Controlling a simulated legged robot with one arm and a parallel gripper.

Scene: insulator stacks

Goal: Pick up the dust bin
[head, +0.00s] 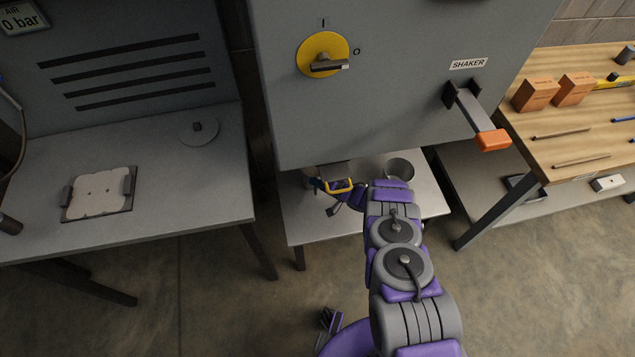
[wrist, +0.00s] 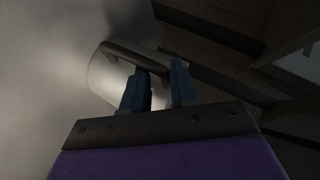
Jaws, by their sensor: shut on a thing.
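In the wrist view, my gripper (wrist: 161,70) has two dark blue fingers, shut with a dark bar or rim between them. That bar belongs to a pale, rounded metal bin (wrist: 105,78), which I take as the dust bin. The fingers hide part of it. In the head view, my gripper (head: 322,186) is at the low table under the shaker, small and partly hidden by my wrist. A yellow-edged piece (head: 340,187) shows beside it. An open grey can (head: 400,169) stands right of my wrist; I cannot tell whether it is the same bin.
The grey shaker cabinet (head: 400,60) hangs close above the low table (head: 305,228). A grey bench (head: 180,205) stands left, with a square plate on it. A wooden workbench (head: 560,105) with tools and boxes stands right. Floor is open in front.

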